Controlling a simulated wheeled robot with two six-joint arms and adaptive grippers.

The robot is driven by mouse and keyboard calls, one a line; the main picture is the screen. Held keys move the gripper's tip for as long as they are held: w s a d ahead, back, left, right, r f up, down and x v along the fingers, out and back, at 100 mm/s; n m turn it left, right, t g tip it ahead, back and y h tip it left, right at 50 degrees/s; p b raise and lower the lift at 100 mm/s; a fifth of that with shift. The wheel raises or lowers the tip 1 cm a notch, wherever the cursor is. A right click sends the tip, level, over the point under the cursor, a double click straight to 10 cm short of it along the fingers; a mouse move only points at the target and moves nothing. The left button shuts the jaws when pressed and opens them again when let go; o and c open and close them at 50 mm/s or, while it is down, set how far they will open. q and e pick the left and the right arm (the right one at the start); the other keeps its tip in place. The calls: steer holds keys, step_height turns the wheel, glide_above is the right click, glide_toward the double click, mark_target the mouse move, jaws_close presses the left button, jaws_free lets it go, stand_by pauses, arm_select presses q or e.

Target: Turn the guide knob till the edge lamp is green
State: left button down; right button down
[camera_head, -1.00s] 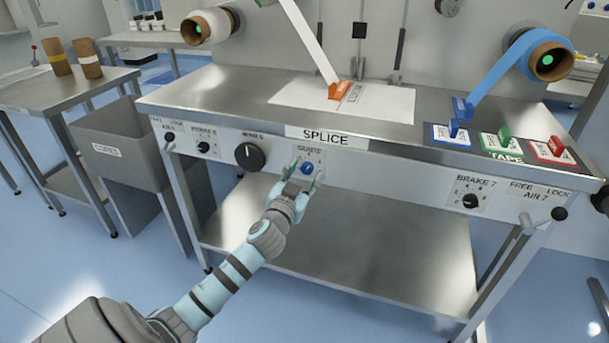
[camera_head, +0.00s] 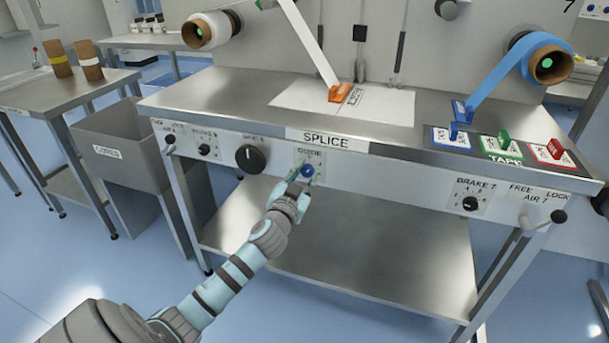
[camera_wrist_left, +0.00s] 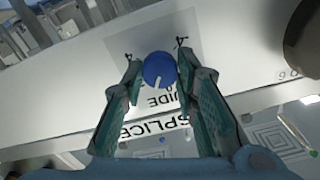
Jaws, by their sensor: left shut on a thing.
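The blue guide knob (camera_head: 307,171) is on a small plate marked GUIDE on the front panel of the splice table, below the SPLICE label. My left gripper (camera_head: 303,178) reaches it from the front and is shut on it. In the left wrist view the knob (camera_wrist_left: 158,69) sits between the two fingertips, and its white pointer line slants toward the picture's bottom. I cannot pick out the edge lamp in either view. My right gripper is not in view.
A black knob (camera_head: 250,158) is left of the guide knob, and the BRAKE 7 knob (camera_head: 470,203) is far right. The steel table top (camera_head: 235,95) overhangs the panel. A grey bin (camera_head: 120,150) stands at left. A lower shelf (camera_head: 350,250) lies beneath.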

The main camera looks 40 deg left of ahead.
arm_select(q)
steer(key=shift+r+m+p, duration=0.1)
steer(key=shift+m+p, duration=0.35)
steer(key=shift+m, duration=0.45)
steer(key=shift+m+p, duration=0.4)
steer(key=shift+m, duration=1.2)
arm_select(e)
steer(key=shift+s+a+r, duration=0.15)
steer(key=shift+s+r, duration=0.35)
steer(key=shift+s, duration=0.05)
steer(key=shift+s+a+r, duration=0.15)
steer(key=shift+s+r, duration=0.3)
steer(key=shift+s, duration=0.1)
arm_select(q)
steer(key=c, duration=1.3)
jaws_free()
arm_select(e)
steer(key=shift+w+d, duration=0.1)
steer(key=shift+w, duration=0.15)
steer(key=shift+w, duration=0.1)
